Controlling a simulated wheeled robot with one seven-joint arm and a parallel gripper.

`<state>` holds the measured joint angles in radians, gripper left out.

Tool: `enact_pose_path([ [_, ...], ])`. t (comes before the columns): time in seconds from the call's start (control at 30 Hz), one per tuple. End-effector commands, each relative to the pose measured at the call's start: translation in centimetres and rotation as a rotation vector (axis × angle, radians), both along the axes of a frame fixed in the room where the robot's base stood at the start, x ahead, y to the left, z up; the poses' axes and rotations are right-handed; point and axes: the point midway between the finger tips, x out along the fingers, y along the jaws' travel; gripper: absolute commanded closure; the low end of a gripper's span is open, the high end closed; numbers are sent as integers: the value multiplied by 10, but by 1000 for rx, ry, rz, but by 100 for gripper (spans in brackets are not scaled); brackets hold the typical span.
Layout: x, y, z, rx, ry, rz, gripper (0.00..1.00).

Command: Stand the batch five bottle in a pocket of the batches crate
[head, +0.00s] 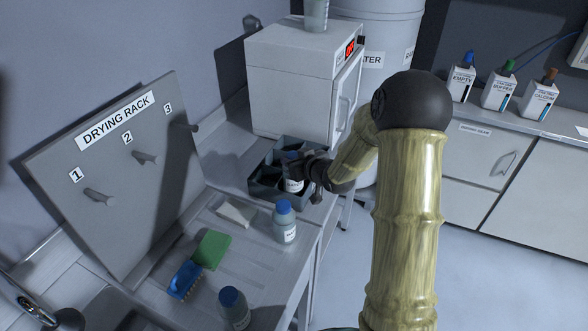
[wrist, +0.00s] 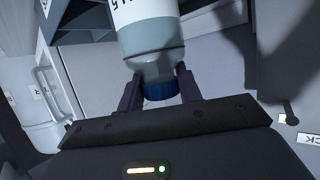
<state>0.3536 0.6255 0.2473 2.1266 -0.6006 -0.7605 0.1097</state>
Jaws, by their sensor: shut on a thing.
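My gripper (head: 305,168) is shut on the blue cap of a bottle in the head view. The wrist view shows my gripper (wrist: 158,84) with a finger on each side of the cap. The held bottle (wrist: 150,38) is clear with a white label; a "5" shows at the label's edge. In the head view this bottle (head: 293,186) looks upright, at the right part of the dark batches crate (head: 262,191). I cannot tell whether its base is inside a pocket or above it. My gripper and arm hide part of the crate.
A blue-capped bottle (head: 285,226) stands before the crate, another (head: 234,309) nearer. A white pad (head: 236,212), green sponge (head: 212,250) and blue brush (head: 185,281) lie left. A white oven (head: 290,85) stands behind the crate. A drying rack (head: 120,170) leans left.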

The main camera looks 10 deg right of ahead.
Motion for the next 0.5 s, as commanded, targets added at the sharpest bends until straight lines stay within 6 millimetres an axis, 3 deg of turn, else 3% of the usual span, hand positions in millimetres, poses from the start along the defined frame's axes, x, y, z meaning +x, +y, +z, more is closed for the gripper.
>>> enact_pose_path([
  [0.3,0,-4,-33,0,1,-6,100],
  [0.5,0,-3,-37,0,-2,-5,100],
])
